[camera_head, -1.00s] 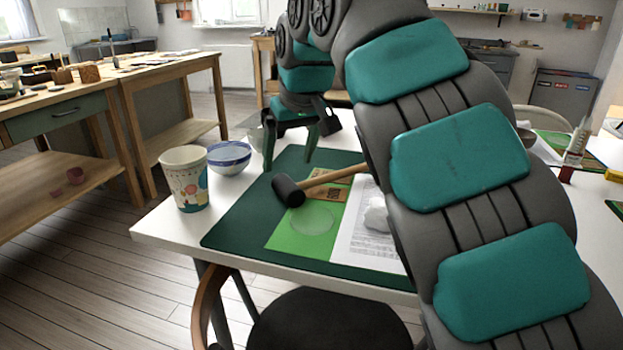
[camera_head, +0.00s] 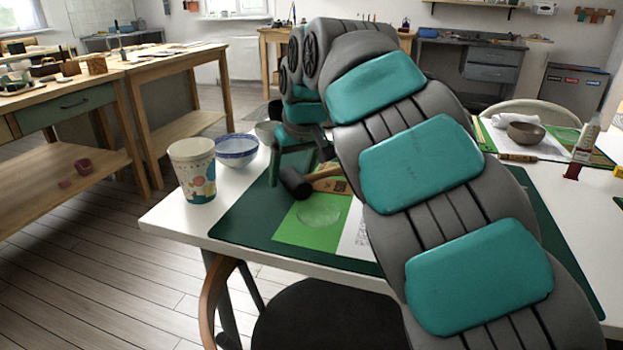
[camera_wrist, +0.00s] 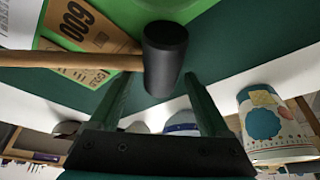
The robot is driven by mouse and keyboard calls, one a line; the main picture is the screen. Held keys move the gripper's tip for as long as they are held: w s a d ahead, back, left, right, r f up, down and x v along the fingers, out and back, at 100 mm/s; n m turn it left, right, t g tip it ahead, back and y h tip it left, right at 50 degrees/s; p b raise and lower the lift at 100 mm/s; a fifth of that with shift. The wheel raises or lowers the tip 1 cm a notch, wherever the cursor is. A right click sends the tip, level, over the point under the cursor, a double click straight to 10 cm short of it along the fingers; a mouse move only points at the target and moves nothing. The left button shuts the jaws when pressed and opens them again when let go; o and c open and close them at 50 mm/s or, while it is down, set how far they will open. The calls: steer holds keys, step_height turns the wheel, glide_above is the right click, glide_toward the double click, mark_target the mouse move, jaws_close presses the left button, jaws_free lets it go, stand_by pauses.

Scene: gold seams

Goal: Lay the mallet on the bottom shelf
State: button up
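The mallet has a black head (camera_head: 295,183) and a wooden handle. It lies on the green mat (camera_head: 245,225) on the white table, its handle partly hidden behind my arm. In the wrist view the head (camera_wrist: 165,60) shows just beyond and between the fingertips, the handle running left. My gripper (camera_head: 291,172) is open at the mallet head; it also shows in the wrist view (camera_wrist: 156,77). Whether a finger touches the head I cannot tell. At left, a wooden bench has a low shelf (camera_head: 35,195); the bench behind it has another low shelf (camera_head: 180,135).
A patterned paper cup (camera_head: 192,172) and a blue-rimmed bowl (camera_head: 237,150) stand left of my gripper. Small pink pots (camera_head: 83,167) sit on the front bench's low shelf, with bare board around them. A dark chair (camera_head: 325,318) stands before the table.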

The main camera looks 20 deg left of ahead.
jaws_close()
stand_by(0.4)
steer(key=shift+r, duration=0.1)
